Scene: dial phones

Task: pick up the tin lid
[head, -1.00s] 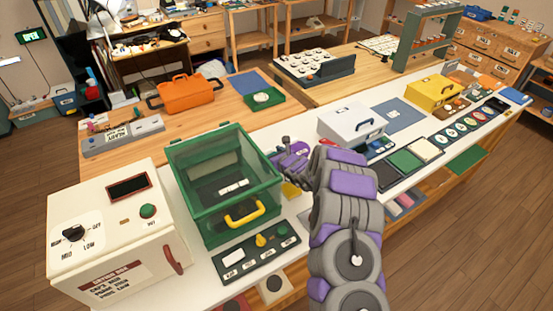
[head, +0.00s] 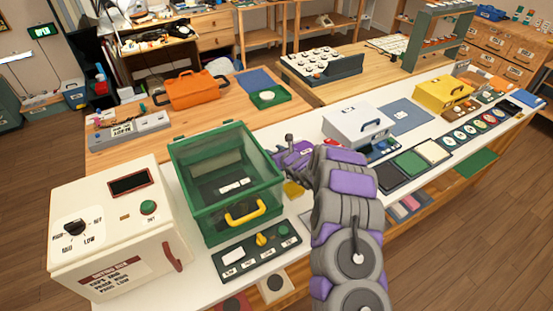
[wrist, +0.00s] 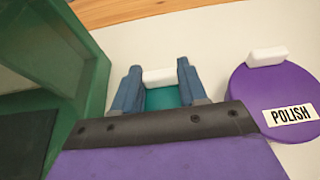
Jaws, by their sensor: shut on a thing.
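In the wrist view, my gripper (wrist: 158,88) is shut on the white grip (wrist: 158,77) of a teal piece (wrist: 162,98) that looks like a tin lid. Its lower part is hidden behind my gripper, and I cannot tell whether it is lifted. A round purple lid (wrist: 250,105) with a white grip and a POLISH label lies to the right on the white surface. In the head view, my gripper (head: 288,150) is just right of the green clear-sided box, with the held piece hidden.
The green box (head: 212,232) with a yellow handle stands close on the left. A cream box (head: 140,205) with a dial is farther left. A white case (head: 345,128) stands to the right, behind my arm. A switch panel (head: 240,270) lies in front of the green box.

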